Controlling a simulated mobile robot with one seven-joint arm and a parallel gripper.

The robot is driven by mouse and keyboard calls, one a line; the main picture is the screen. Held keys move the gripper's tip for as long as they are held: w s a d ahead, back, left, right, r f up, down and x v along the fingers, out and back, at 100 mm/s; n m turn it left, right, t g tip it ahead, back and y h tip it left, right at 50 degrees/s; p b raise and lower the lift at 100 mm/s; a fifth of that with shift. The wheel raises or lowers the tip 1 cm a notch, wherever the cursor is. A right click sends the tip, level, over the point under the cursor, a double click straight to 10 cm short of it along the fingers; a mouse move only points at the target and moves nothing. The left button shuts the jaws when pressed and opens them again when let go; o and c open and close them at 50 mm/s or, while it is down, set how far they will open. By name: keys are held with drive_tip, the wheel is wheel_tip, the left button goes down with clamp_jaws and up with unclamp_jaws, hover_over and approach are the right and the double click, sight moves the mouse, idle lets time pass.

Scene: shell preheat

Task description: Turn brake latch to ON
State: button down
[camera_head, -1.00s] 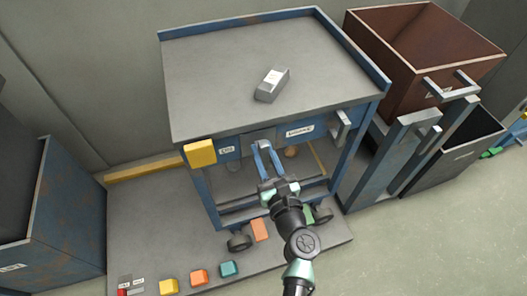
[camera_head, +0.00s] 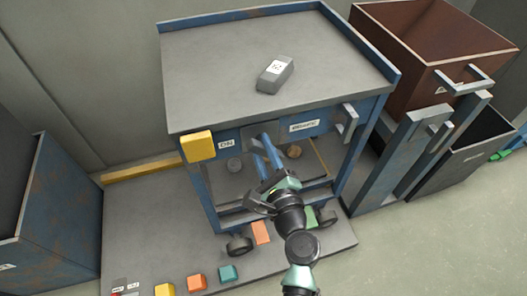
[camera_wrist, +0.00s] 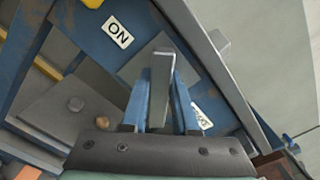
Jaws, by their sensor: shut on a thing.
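The cart (camera_head: 362,82) carries a grey brake latch on its front apron, between an ON label (camera_head: 226,143) on the left and a second label (camera_head: 303,127) on the right, too small to read. In the wrist view the latch's grey bar (camera_wrist: 161,85) stands between the two blue fingers of my gripper (camera_wrist: 162,78). My gripper (camera_head: 259,146) is shut on this bar, which my fingers largely hide in the head view. In the wrist view the ON label (camera_wrist: 118,32) lies up and left of the bar.
A grey block (camera_head: 275,75) with a white label lies on the cart top. A yellow block (camera_head: 197,146) sits at the cart's front left corner. A grey handle (camera_head: 346,121) sticks out at right. Brown (camera_head: 425,75) and blue (camera_head: 50,200) bins flank the cart. Coloured blocks lie in front.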

drive_tip(key=n+b, duration=0.1)
drive_tip(key=n, duration=0.1)
drive_tip(key=n+b, duration=0.2)
drive_tip(key=n, duration=0.1)
drive_tip(key=shift+a+f+n+b, duration=0.1)
drive_tip(key=shift+f+n+b, duration=0.2)
drive_tip(key=shift+f, duration=0.1)
drive_tip(key=shift+n+b, duration=1.05)
drive_tip(key=shift+n, duration=0.85)
drive_tip(key=c, duration=0.7)
unclamp_jaws()
drive_tip(key=p+v, duration=0.1)
drive_tip(key=v, duration=1.2)
drive_tip(key=shift+r, duration=0.1)
